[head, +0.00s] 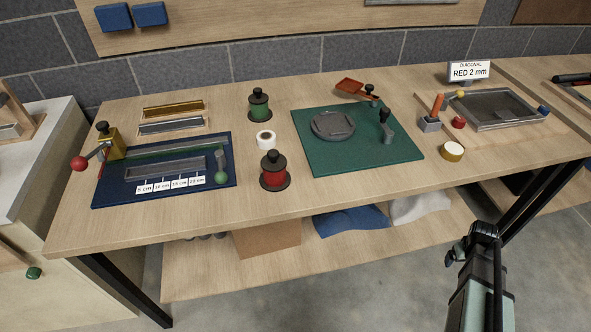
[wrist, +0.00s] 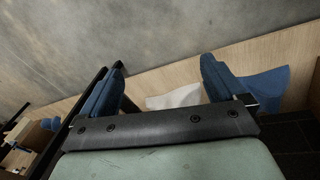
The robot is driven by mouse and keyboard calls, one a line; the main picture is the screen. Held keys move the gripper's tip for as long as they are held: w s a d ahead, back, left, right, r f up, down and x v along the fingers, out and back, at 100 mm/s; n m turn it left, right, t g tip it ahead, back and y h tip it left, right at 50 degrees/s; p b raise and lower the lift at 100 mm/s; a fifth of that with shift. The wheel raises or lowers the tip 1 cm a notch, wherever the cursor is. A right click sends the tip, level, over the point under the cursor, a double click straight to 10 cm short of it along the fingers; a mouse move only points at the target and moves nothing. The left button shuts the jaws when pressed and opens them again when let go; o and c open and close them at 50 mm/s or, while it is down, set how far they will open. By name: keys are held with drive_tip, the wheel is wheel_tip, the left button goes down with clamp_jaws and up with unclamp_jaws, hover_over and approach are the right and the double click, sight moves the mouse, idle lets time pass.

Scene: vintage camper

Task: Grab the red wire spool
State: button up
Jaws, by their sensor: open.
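The red wire spool (head: 274,172) stands upright on the workbench, near its front edge and left of the green mat. It has a black base and a black top knob, with red wire between. My gripper (head: 471,245) is at the lower right in the head view, in front of the bench and well away from the spool. In the wrist view my gripper (wrist: 160,85) is open, with two blue fingers apart and nothing between them. The red spool is not in the wrist view.
A green wire spool (head: 259,106) and a white tape roll (head: 265,139) stand behind the red one. A blue jig board (head: 110,194) lies left, the green mat (head: 330,165) right. A lower shelf (head: 190,280) holds a blue cloth (head: 350,220) and a white cloth (head: 420,208).

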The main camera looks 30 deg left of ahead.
drive_tip(key=w+a+r+n+t, duration=0.1)
drive_tip(key=w+r+n+t, duration=0.1)
drive_tip(key=w+r, duration=0.8)
drive_tip(key=w+a+r+n+t, duration=0.1)
drive_tip(key=w+r+t, duration=0.3)
drive_tip(key=r, duration=1.1)
drive_tip(key=w+a+r+n+t, duration=0.1)
drive_tip(key=w+r+n, duration=0.1)
drive_tip(key=w+r, duration=0.85)
drive_tip(key=s+a+r+n+g+y, duration=0.15)
drive_tip(key=s+a, duration=0.25)
drive_tip(key=a, duration=0.5)
drive_tip(key=s+a+r+n+g, duration=0.1)
drive_tip(key=s+a+r, duration=0.15)
drive_tip(key=a, duration=0.75)
wheel_tip(320, 180, up, 5)
drive_tip(key=n+g, duration=0.6)
hover_over(274, 163)
drive_tip(key=w, duration=0.2)
drive_tip(key=shift+s+a+f, duration=0.15)
drive_tip(key=shift+s, duration=0.1)
drive_tip(key=shift+s+a+n+g, duration=0.1)
drive_tip(key=shift+s+n+g, duration=0.15)
drive_tip(key=shift+s, duration=0.05)
drive_tip(key=shift+s+f, duration=0.1)
drive_tip(key=shift+f, duration=6.8)
drive_tip(key=c, duration=1.2)
